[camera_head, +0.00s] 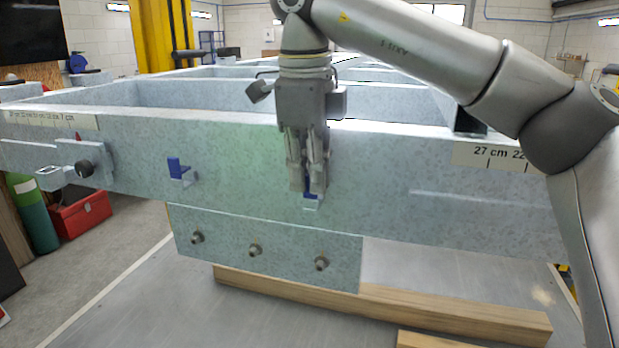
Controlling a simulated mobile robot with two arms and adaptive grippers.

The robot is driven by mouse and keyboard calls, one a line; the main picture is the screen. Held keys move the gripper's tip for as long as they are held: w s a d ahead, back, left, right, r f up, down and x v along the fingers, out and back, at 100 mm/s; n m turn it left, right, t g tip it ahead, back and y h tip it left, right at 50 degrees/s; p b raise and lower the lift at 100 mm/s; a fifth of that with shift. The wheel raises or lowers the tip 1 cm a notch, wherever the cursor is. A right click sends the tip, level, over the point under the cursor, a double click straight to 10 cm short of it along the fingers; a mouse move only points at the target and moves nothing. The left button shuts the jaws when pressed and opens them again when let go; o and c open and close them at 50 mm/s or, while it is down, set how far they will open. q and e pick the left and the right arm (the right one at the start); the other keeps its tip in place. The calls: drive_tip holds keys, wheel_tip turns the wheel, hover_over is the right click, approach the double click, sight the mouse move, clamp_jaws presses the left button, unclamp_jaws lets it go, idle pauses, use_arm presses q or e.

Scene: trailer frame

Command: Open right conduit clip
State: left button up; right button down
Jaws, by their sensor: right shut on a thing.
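The right conduit clip (311,203) is a small part with a blue piece and a pale base on the front face of the trailer beam (390,170). My right gripper (310,188) points down at it, its two fingers close together on the blue piece. The fingers hide much of the clip, so I cannot tell how its blue piece stands. The left conduit clip (178,170), also blue with a pale base, is on the same face further left, with its blue piece upright. My left gripper is not in view.
A plate with several bolts (265,250) hangs below the beam, under the clips. Wooden beams (400,305) lie on the grey surface below. A metal latch with a black knob (84,168) sticks out at left. A red toolbox (80,213) and a green cylinder (36,215) stand at far left.

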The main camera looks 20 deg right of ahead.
sight(310, 198)
drive_tip(key=s+f+t+h+b, duration=0.1)
drive_tip(key=t+b, duration=0.1)
drive_tip(key=b, duration=0.2)
drive_tip(key=a+t+h+b, duration=0.1)
drive_tip(key=t+h+b, duration=0.1)
drive_tip(key=t+b, duration=0.1)
drive_tip(key=s+f+t+h+b, duration=0.1)
drive_tip(key=t+h+b, duration=0.1)
drive_tip(key=b, duration=0.4)
drive_tip(key=shift+s+a+f+t, duration=0.3)
drive_tip(key=shift+a+t, duration=0.05)
drive_tip(key=shift+t, duration=0.15)
drive_tip(key=t+h+b, duration=0.1)
drive_tip(key=t+b, duration=0.1)
drive_tip(key=b, duration=0.2)
drive_tip(key=f+t+h+b, duration=0.1)
drive_tip(key=t+h+b, duration=0.1)
drive_tip(key=b, duration=0.3)
drive_tip(key=f+t+h+b, duration=0.1)
drive_tip(key=t+b, duration=0.1)
drive_tip(key=b, duration=0.2)
drive_tip(key=shift+s+a+f+h+b, duration=0.2)
drive_tip(key=shift+s+f+h+b, duration=0.1)
drive_tip(key=shift+s+b, duration=0.1)
drive_tip(key=shift+w+r+t+h+b, duration=0.1)
drive_tip(key=shift+t+h+b, duration=0.4)
drive_tip(key=shift+b, duration=0.45)
drive_tip(key=c, duration=1.6)
unclamp_jaws()
